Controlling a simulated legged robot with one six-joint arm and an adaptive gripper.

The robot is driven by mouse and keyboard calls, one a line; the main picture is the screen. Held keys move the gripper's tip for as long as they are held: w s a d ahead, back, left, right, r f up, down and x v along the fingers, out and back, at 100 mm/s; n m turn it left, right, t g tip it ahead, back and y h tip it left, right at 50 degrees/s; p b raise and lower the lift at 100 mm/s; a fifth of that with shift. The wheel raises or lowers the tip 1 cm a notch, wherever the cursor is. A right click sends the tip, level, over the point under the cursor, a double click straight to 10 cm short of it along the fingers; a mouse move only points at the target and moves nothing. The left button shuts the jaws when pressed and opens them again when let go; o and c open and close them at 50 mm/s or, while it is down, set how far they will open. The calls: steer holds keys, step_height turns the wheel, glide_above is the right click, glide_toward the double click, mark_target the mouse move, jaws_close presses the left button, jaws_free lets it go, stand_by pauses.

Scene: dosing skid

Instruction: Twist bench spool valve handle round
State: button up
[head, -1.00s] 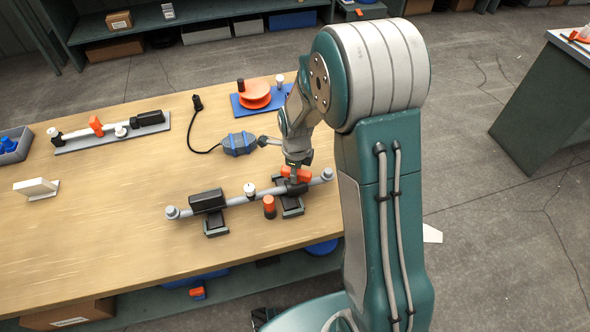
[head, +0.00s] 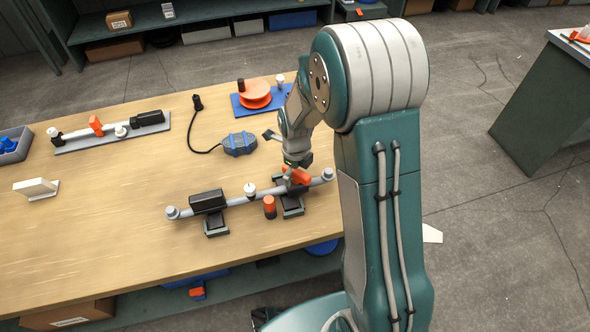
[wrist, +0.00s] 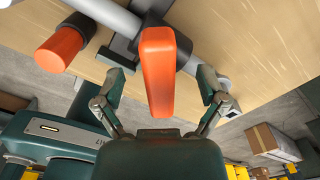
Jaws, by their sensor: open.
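The bench spool (head: 264,190) is a grey pipe with black clamps, held on stands near the bench's front right. Its orange valve handle (head: 299,175) is on the right-hand part of the pipe, partly hidden by my gripper (head: 296,168). In the wrist view the handle (wrist: 158,70) points towards my palm. My gripper (wrist: 161,82) is open there, with one finger on each side of the handle. A gap shows between each finger and the handle. The pipe (wrist: 115,18) and the black valve body (wrist: 183,50) lie beyond it.
A second pipe assembly (head: 110,131) is at the back left. The wooden bench (head: 110,230) is clear at the front left.

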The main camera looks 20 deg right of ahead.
steer(key=shift+r, duration=3.55)
